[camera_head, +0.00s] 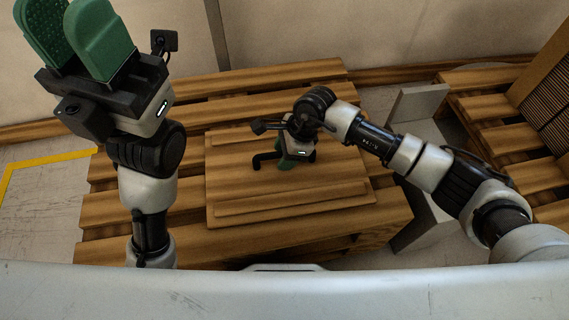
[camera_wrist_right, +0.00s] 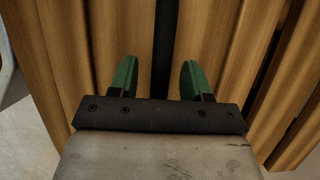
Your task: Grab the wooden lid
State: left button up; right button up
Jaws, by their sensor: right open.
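The wooden lid (camera_head: 235,180) is a flat square brown panel lying on a wooden pallet, with raised strips across it. A dark bent handle (camera_head: 262,160) stands near its middle. My right gripper (camera_head: 284,162) is over the lid, pointing down, with its green fingers close beside the handle. In the right wrist view my right gripper (camera_wrist_right: 159,78) is open, with a dark strip running between its fingers; I cannot tell whether that is the handle or a gap. Contact with the handle is unclear. My left gripper (camera_head: 66,28) is raised at upper left, open and empty.
The slatted pallet (camera_head: 235,92) extends around the lid. A grey block-like piece (camera_head: 418,102) stands to its right, and another wooden pallet (camera_head: 500,139) lies farther right with a ribbed brown box (camera_head: 548,88). Yellow tape (camera_head: 45,158) marks the floor at left.

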jog(key=shift+f, duration=0.25)
dwell(0.3)
grip_shut()
dwell(0.4)
jog(key=shift+r, duration=0.1)
